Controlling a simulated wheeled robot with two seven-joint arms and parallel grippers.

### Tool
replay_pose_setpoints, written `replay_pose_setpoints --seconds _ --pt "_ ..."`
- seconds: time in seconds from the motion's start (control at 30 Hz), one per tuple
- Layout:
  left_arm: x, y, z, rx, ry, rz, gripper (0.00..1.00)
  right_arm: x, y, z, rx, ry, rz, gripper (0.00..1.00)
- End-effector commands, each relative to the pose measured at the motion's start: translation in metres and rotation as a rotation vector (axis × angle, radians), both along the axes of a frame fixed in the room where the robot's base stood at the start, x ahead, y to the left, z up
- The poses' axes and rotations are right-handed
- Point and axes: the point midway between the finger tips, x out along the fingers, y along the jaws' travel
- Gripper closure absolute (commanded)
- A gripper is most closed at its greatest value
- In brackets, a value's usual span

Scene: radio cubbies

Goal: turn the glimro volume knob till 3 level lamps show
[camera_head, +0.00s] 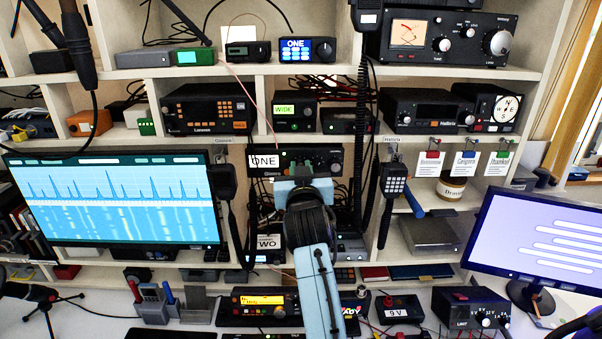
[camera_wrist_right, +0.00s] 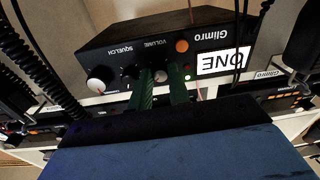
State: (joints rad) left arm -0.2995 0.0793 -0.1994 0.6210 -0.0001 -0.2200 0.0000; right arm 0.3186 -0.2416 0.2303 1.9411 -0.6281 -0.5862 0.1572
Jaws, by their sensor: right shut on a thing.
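The black Glimro radio (camera_head: 296,152), with a white ONE label, sits in the middle cubby in the head view. In the right wrist view it shows upside down (camera_wrist_right: 150,38). My right gripper (camera_head: 301,174) is in front of its face. In the wrist view its green fingers (camera_wrist_right: 161,82) are shut around the volume knob (camera_wrist_right: 160,75), under the VOLUME lettering; the knob is largely hidden between them. The white channel knob (camera_wrist_right: 101,79) and an orange button (camera_wrist_right: 182,46) are clear of the fingers. Small lights show near the fingers, but I cannot tell how many level lamps are lit. My left gripper is not in view.
A wide monitor (camera_head: 115,198) stands at the left, another monitor (camera_head: 545,240) at the right. A handset (camera_head: 395,185) hangs right of the Glimro. A radio with a yellow display (camera_head: 259,304) stands below on the desk. Cables hang close around the cubby.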

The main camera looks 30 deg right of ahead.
Motion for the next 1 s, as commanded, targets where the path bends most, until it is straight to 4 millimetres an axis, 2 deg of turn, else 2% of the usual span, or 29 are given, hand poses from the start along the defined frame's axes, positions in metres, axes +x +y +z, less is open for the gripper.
replay_pose_setpoints --seconds 0.27,0.7,0.73,0.8,0.87,1.0 --pt "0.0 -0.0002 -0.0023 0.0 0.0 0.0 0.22 0.0001 0.0004 0.0003 0.062 -0.038 0.001 1.0" --pt "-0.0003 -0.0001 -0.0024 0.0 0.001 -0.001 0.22 0.0001 0.0003 0.0008 0.068 -0.043 0.001 1.0" --pt "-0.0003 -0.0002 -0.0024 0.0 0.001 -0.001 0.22 0.0001 0.0003 0.0008 0.068 -0.043 0.001 0.78" --pt "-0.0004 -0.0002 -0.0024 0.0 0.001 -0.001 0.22 0.0001 0.0002 0.0008 0.068 -0.043 0.001 0.69" --pt "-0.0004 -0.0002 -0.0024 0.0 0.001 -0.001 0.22 0.0001 0.0002 0.0007 0.067 -0.042 0.001 0.61" --pt "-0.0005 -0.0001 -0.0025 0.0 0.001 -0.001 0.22 -0.0001 -0.0004 0.0004 0.067 -0.042 -0.001 0.6"
